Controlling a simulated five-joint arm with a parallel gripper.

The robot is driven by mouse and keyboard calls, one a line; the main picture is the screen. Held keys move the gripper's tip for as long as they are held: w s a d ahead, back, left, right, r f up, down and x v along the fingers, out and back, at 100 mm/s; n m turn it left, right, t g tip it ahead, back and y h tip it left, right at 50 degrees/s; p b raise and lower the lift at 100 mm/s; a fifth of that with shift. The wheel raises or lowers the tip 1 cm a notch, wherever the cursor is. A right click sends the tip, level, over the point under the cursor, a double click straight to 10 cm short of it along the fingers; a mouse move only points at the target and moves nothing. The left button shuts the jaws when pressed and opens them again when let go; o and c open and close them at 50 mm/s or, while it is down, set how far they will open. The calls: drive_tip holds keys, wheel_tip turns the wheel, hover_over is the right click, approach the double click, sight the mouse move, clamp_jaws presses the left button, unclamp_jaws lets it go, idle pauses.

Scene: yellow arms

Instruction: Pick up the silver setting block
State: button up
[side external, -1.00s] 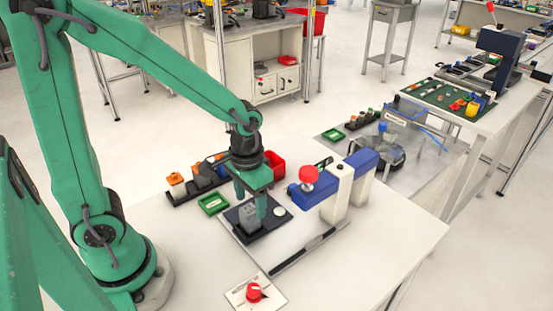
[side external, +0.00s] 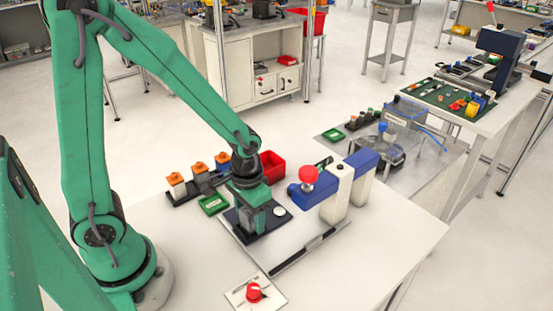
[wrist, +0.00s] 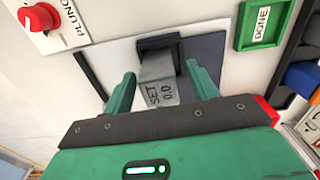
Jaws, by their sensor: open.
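The silver setting block (wrist: 158,92), marked "SET 0.0", stands on a dark square plate (wrist: 212,48) in the wrist view. My gripper (wrist: 163,86) has its two green fingers on either side of the block. The fingers are apart, with a visible gap on the right; contact on the left is hard to judge. In the side view my gripper (side external: 253,226) is low over the dark plate (side external: 277,225), and the block is largely hidden between the fingers.
A green tray labelled DONE (wrist: 265,24) lies beside the plate. A blue and white device with a red knob (side external: 308,174) stands to the right. Orange-topped items (side external: 199,168) and a red bin (side external: 271,164) are behind. A red dial (side external: 253,291) sits at the front.

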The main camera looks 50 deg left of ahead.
drive_tip(key=shift+c, duration=0.2)
clamp_jaws()
drive_tip(key=shift+r, duration=0.2)
drive_tip(key=shift+r, duration=2)
drive_tip(key=s+d+r, duration=0.6)
drive_tip(key=s+d, duration=0.1)
drive_tip(key=d, duration=0.2)
drive_tip(key=shift+s+r, duration=0.15)
drive_tip(key=shift+r, duration=0.2)
